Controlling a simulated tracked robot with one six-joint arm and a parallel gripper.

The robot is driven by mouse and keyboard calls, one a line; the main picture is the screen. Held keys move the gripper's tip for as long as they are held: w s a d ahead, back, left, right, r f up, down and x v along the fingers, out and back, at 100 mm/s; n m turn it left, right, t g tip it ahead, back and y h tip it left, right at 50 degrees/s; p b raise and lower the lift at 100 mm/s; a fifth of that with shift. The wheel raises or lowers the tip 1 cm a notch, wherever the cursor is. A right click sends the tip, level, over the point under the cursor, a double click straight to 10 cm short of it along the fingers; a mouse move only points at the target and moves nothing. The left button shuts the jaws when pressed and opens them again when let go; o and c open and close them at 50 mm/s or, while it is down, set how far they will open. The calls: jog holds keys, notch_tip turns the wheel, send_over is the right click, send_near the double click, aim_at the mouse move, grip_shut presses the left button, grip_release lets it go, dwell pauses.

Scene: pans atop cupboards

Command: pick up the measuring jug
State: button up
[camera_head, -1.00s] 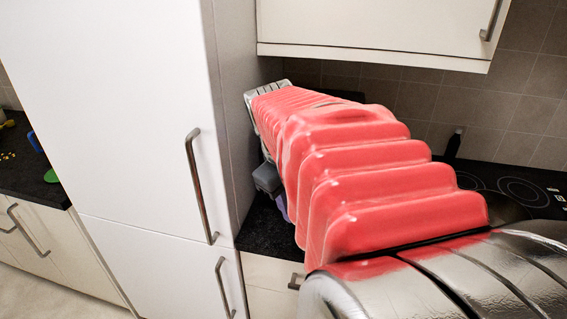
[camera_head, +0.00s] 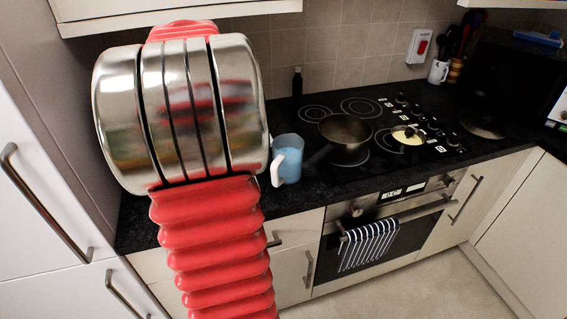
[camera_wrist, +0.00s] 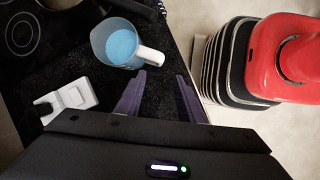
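The measuring jug (camera_head: 288,157) is a translucent pale-blue jug with a white handle. It stands upright on the black countertop, just right of my arm and left of the hob. In the head view my arm hides the gripper.
A frying pan (camera_head: 344,131) sits on the hob, its handle toward the jug. A white object (camera_wrist: 68,99) lies on the counter left of my fingers. A dark bottle (camera_head: 297,82) stands by the wall. A wall cupboard (camera_head: 175,10) hangs above.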

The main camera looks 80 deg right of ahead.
aim_at(275, 180)
jog(key=shift+x, duration=4.3)
jog(key=shift+x, duration=2.6)
jog(key=shift+c, duration=0.4)
grip_shut()
jog(key=shift+r, duration=0.1)
